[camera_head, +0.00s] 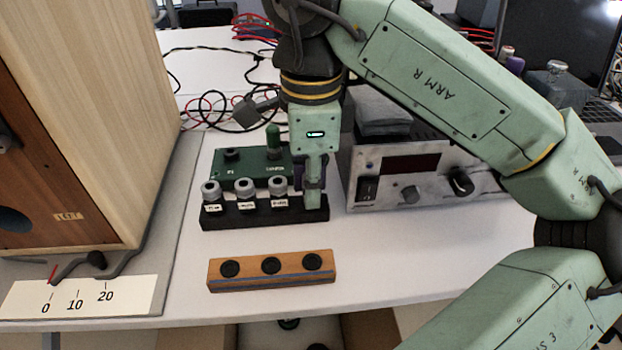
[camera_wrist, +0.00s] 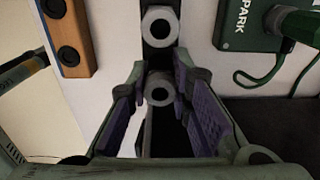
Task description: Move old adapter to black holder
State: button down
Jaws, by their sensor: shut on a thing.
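The black holder (camera_head: 265,219) stands on the white table, with three grey ring-topped adapters, at left (camera_head: 211,190), middle (camera_head: 245,188) and right (camera_head: 278,187), upright in a row above white labels. My gripper (camera_head: 314,205) points down at the holder's right end. In the wrist view my gripper (camera_wrist: 160,88) is shut on a grey hexagonal adapter (camera_wrist: 159,101) between its purple-padded fingers. Another adapter (camera_wrist: 159,26) shows just beyond it. The fingers hide the held adapter in the head view. I cannot tell whether its lower end sits in the holder.
A wooden block (camera_head: 270,281) with three round black spots lies in front of the holder. A green box (camera_head: 245,168) with a green knob stands behind it. A grey instrument (camera_head: 428,180) is to the right, a wooden speaker cabinet (camera_head: 120,120) to the left. The table's front right is clear.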

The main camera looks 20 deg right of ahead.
jog(key=shift+f, duration=0.35)
jog(key=c, duration=1.4)
grip_release()
jog(key=shift+o, duration=0.2)
jog(key=shift+r, duration=0.1)
jog(key=shift+r+p, duration=2.95)
jog(key=shift+r, duration=0.8)
jog(key=shift+f, duration=0.1)
